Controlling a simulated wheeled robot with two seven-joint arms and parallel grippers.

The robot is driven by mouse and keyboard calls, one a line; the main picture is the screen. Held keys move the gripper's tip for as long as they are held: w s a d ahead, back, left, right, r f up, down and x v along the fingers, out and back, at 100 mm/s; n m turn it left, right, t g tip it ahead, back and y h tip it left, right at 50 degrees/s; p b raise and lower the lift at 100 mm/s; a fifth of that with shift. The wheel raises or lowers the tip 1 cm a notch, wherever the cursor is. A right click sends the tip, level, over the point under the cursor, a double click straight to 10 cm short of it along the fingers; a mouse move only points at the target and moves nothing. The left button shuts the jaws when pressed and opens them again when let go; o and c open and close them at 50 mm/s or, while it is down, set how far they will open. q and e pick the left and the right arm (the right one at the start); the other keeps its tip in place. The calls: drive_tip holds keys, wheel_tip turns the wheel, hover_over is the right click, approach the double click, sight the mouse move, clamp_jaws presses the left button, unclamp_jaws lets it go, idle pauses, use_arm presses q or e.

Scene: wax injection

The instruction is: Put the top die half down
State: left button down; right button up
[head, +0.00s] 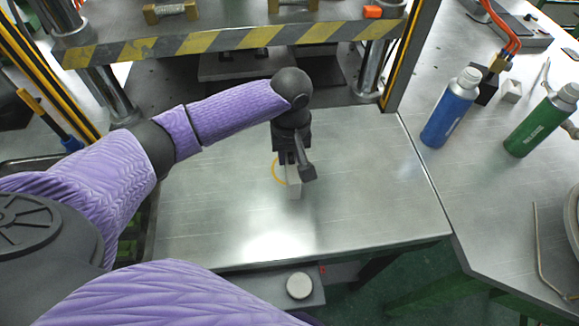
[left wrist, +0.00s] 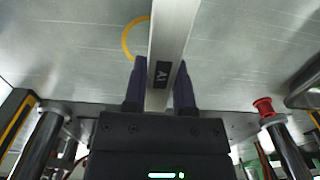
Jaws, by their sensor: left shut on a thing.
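The top die half (head: 294,187) is a pale metal block in the head view, over the middle of the steel table. It also shows in the left wrist view (left wrist: 170,32) as a long light bar with a dark label reading "A1". My left gripper (head: 291,160) points down and is shut on it, one dark finger on each side in the left wrist view (left wrist: 160,82). A yellow ring mark (head: 275,170) on the table is partly hidden behind the gripper and block. I cannot tell whether the block touches the table. My right gripper is not in view.
The steel table (head: 370,190) is bare around the block. A press with a yellow-black striped plate (head: 225,42) and posts stands behind. A blue bottle (head: 451,108) and a green bottle (head: 541,122) stand on the right bench. A round pale button (head: 299,286) is at the front.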

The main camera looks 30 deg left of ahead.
sight(290, 168)
use_arm(q)
wheel_tip(290, 168, down, 5)
drive_tip(key=shift+r+b, duration=0.1)
drive_tip(key=shift+b, duration=0.6)
drive_tip(key=shift+r, duration=0.1)
drive_tip(key=shift+c, duration=2.2)
unclamp_jaws()
